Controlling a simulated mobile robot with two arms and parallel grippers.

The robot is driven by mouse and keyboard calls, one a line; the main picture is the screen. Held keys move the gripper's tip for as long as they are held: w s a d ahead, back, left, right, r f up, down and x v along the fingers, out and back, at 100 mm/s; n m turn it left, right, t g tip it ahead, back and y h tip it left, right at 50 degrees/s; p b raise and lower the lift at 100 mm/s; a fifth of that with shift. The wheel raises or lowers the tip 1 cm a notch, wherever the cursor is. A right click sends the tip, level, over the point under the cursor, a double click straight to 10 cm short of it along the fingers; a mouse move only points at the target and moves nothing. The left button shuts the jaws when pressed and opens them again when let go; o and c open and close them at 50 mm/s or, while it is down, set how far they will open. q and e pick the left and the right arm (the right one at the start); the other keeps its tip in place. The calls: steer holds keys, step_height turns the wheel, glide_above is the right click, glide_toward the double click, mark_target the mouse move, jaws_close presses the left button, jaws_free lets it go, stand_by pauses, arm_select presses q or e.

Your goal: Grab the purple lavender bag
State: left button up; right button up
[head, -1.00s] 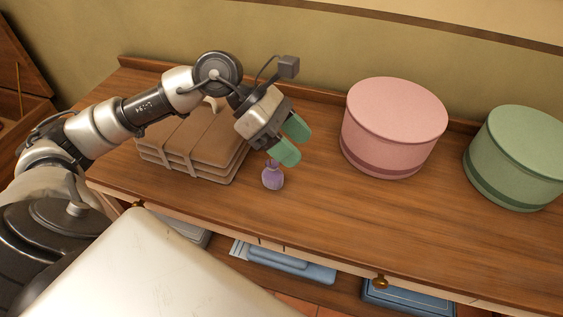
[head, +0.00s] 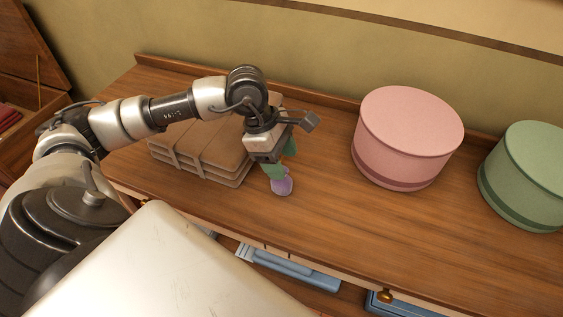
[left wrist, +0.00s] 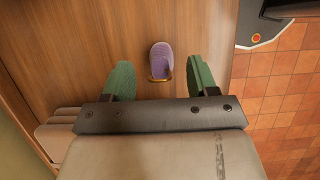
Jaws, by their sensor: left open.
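The small purple lavender bag (head: 282,187) stands on the wooden dresser top, just right of the brown folded stack. My left gripper (head: 279,163) is right above and behind it, pointing down, and its green fingers hide the bag's upper part in the head view. In the left wrist view the bag (left wrist: 161,60) shows a gold band and lies ahead, between the lines of the two green fingers. The left gripper (left wrist: 160,78) is open, with nothing held between its fingers. My right gripper is not in view.
The brown folded stack (head: 205,150) is close on the left of the gripper. A pink round box (head: 408,140) and a green round box (head: 528,175) stand to the right. The dresser top in front of the boxes is clear. Blue folded items (head: 288,268) lie in the space below.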

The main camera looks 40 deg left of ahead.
arm_select(q)
steer(key=shift+x, duration=1)
jaws_close()
steer(key=shift+r, duration=0.1)
